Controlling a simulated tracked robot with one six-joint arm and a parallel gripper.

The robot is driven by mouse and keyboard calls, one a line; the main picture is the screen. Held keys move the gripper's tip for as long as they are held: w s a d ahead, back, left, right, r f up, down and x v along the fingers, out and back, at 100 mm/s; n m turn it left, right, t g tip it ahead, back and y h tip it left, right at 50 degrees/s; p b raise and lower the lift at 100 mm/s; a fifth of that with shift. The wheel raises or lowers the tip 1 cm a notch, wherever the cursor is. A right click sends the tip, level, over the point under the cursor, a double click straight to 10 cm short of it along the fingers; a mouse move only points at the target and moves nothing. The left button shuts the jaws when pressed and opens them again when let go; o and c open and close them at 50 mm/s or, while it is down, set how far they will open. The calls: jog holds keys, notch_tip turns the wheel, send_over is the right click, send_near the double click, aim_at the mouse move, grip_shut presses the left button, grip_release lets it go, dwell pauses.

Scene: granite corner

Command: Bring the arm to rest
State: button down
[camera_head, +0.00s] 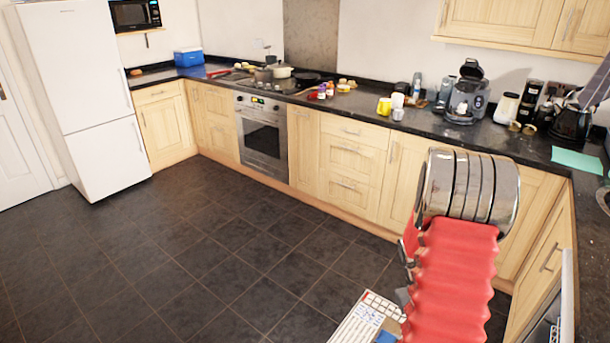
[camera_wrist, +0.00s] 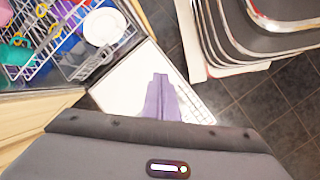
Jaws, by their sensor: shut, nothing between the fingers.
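My gripper (camera_wrist: 163,98) shows in the wrist view as purple fingers closed together, with nothing between them. It points down over a pale open panel (camera_wrist: 118,88) beside a dishwasher. In the head view my red arm with its metal rings rises at the lower right, in front of the cabinets. The fingers cannot be made out in the head view.
The open dishwasher's rack (camera_wrist: 42,50) holds coloured dishes and a white plate (camera_wrist: 104,26), left of my gripper. The dark counter (camera_head: 425,122) carries a coffee machine (camera_head: 466,97) and several small items. The tiled floor (camera_head: 180,240) is clear at left.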

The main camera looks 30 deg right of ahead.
jog(key=w+a+r+t, duration=0.2)
jog(key=w+a+r, duration=0.1)
jog(key=a+r, duration=0.45)
jog(key=w+a+r+t, duration=0.2)
jog(key=a+r, duration=0.5)
jog(key=a, duration=0.1)
jog(key=s+a+r+n+t, duration=0.1)
jog(key=a+r+n+t, duration=0.1)
jog(key=a+r, duration=0.6)
jog(key=s+a+r+n+t, duration=0.1)
jog(key=a+r+t, duration=0.3)
jog(key=a+r, duration=0.4)
jog(key=a+n, duration=0.1)
jog(key=a, duration=0.3)
jog(key=shift+s+a+r+y, duration=0.25)
jog(key=shift+a+r+y, duration=0.05)
